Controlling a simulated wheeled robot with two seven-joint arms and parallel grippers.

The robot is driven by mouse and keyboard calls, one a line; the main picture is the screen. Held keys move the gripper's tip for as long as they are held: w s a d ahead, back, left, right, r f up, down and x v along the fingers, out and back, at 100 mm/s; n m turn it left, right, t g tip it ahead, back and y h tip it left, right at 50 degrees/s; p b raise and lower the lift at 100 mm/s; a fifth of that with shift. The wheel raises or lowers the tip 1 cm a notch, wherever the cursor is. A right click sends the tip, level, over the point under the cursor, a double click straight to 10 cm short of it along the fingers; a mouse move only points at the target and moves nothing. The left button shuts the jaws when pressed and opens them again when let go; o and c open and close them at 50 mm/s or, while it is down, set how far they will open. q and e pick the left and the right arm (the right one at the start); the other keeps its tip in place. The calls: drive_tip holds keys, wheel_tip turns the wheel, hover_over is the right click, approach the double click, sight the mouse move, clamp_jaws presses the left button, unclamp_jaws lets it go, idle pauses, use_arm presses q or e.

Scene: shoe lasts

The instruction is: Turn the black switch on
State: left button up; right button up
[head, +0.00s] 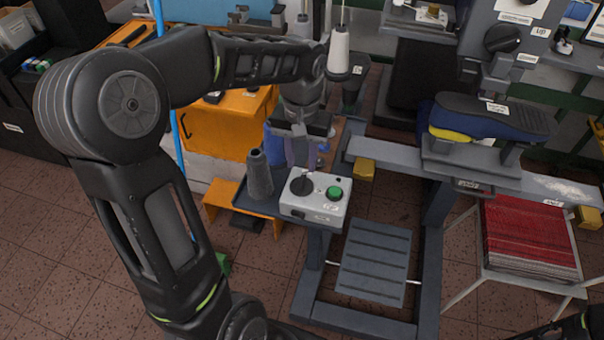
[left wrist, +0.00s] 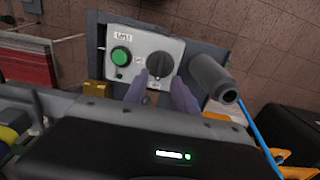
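A light grey control box (head: 317,210) stands at the front of the grey machine frame. It carries a round black switch (head: 301,185) on its left and a green button (head: 334,193) on its right. My left gripper (head: 300,158) points down just behind the box. In the left wrist view, the black switch (left wrist: 160,65) lies just beyond my two purple-grey fingertips (left wrist: 161,79), which are apart with nothing visible between them. I cannot tell whether they touch the switch.
A yellow block (head: 364,170) and a blue shoe last (head: 490,118) are to the right. Red sheets (head: 527,237) lie on a white stand.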

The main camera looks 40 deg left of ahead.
sight(302, 180)
use_arm(q)
wheel_tip(302, 180, down, 6)
drive_tip(key=shift+r+p, duration=0.1)
drive_tip(key=shift+p, duration=0.3)
drive_tip(key=shift+c, duration=0.3)
clamp_jaws()
